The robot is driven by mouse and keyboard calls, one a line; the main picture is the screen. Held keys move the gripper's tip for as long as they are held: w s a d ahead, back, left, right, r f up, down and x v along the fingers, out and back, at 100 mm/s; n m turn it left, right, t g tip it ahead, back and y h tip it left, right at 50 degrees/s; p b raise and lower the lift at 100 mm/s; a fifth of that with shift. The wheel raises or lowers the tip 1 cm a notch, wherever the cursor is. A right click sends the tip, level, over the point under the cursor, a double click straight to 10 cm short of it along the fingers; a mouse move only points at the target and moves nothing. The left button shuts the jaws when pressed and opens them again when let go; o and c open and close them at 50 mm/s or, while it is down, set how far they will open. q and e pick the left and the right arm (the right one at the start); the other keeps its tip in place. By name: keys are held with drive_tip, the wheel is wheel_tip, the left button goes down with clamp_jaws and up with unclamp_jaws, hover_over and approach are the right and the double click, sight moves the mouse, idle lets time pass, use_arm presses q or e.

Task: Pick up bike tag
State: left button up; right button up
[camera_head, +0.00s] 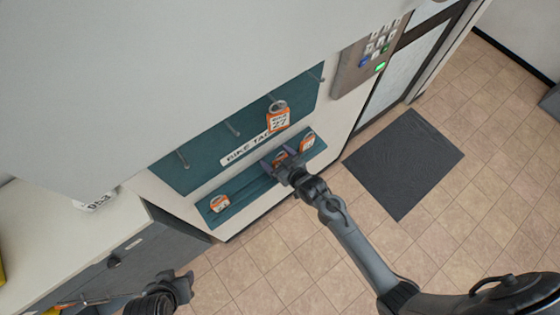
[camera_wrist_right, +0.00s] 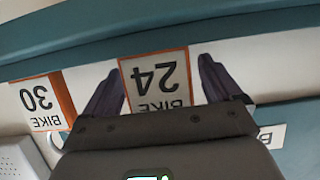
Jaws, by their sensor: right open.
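My right gripper (camera_head: 279,160) is open at the teal ledge below the "BIKE TAG" sign. In the right wrist view its two dark fingers (camera_wrist_right: 160,88) stand on either side of an orange-edged white tag reading BIKE 24 (camera_wrist_right: 157,78), upside down there. I cannot tell whether they touch it. In the head view this tag (camera_head: 281,154) is mostly hidden by the gripper. A BIKE 30 tag (camera_wrist_right: 41,101) lies beside it. On the ledge, another tag (camera_head: 219,203) lies at the left and one (camera_head: 307,141) at the right. My left arm's dark end (camera_head: 165,292) shows at bottom left; its fingers are unclear.
A teal hook board (camera_head: 210,141) carries a hanging tag numbered 27 (camera_head: 278,121) above the ledge (camera_head: 245,190). A keypad panel (camera_head: 368,58) is at upper right. A counter with grey drawers (camera_head: 150,245) stands at left. A dark mat (camera_head: 403,165) lies on open tiled floor.

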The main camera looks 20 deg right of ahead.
drive_tip(key=c, duration=1)
drive_tip(key=shift+c, duration=0.2)
drive_tip(key=shift+r, duration=0.15)
drive_tip(key=shift+r, duration=0.5)
drive_tip(key=r, duration=0.2)
drive_tip(key=d+r, duration=0.1)
drive_tip(key=shift+s+r, duration=0.25)
drive_tip(key=shift+s, duration=0.05)
drive_tip(key=s+d+r, duration=0.6)
drive_tip(key=d, duration=0.2)
drive_tip(key=shift+s+d+p, duration=0.15)
drive_tip(key=shift+d+p, duration=0.05)
drive_tip(key=shift+p, duration=0.25)
